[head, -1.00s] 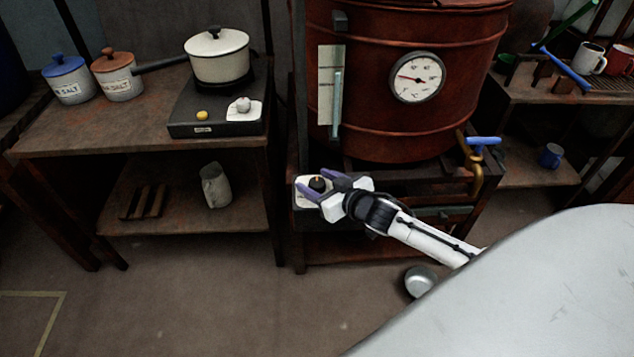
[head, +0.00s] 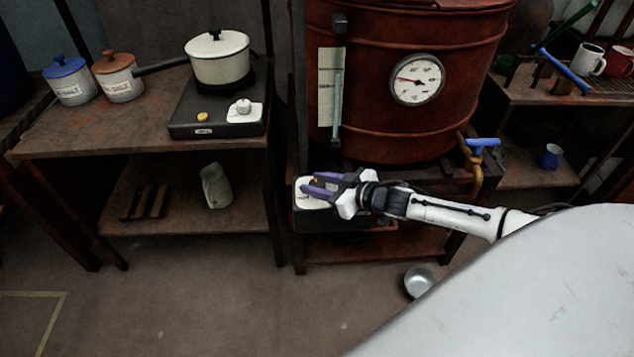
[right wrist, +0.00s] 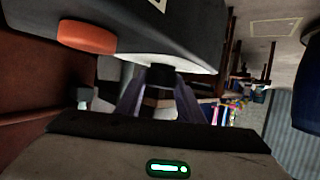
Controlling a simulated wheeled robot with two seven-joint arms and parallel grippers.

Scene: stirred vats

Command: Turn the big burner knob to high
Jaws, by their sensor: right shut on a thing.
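The big burner knob is a small dark knob on a white plate (head: 303,196) at the front of the burner under the red vat (head: 370,125). My right gripper (head: 316,187) is shut on the knob, its purple fingers on either side of it and hiding most of it in the head view. The right wrist view shows the dark knob (right wrist: 160,75) between the fingertips, against the burner's face. Which setting the knob stands at cannot be read. My left gripper is not in view.
A small hotplate (head: 215,118) with a cream pot (head: 217,62) stands on the left table. A brass tap with a blue handle (head: 482,142) juts out right of my gripper. A metal bowl (head: 419,281) lies on the floor below my arm.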

